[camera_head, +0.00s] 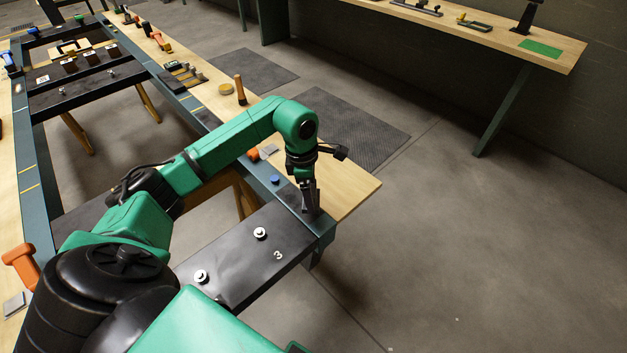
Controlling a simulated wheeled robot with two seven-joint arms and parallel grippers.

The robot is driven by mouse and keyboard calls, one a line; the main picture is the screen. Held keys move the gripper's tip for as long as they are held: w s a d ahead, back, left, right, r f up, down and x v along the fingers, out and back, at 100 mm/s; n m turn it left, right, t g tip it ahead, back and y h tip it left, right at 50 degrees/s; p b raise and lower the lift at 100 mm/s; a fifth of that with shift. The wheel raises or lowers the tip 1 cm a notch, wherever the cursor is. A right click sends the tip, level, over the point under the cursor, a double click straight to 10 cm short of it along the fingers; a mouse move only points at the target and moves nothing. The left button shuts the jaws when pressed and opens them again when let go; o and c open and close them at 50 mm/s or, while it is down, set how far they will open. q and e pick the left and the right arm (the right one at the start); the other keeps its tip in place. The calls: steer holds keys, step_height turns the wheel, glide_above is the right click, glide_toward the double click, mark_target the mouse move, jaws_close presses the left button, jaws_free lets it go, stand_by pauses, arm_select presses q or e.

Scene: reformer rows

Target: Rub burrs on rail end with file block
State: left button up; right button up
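The long blue-grey rail (262,170) runs along the frame and ends at a corner (325,228) by the black cross plate marked 3 (240,250). My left gripper (311,208) points down at this rail end, its fingertips low over or touching the dark surface there. The fingers look close together; a dark shape is at their tips, but I cannot tell whether it is the file block. Burrs are too small to make out. My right gripper is not in view.
A wooden side board (352,190) lies just right of the rail. Two white-topped knobs (260,233) stand on the black plate. A blue knob (275,180) is on the rail, with an orange-handled tool (253,154) beside it. A workbench (480,35) stands at the back right; open floor lies between.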

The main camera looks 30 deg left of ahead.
mark_target(312, 187)
arm_select(q)
steer(key=shift+r+p, duration=0.65)
steer(key=shift+r, duration=0.85)
steer(key=shift+d, duration=0.1)
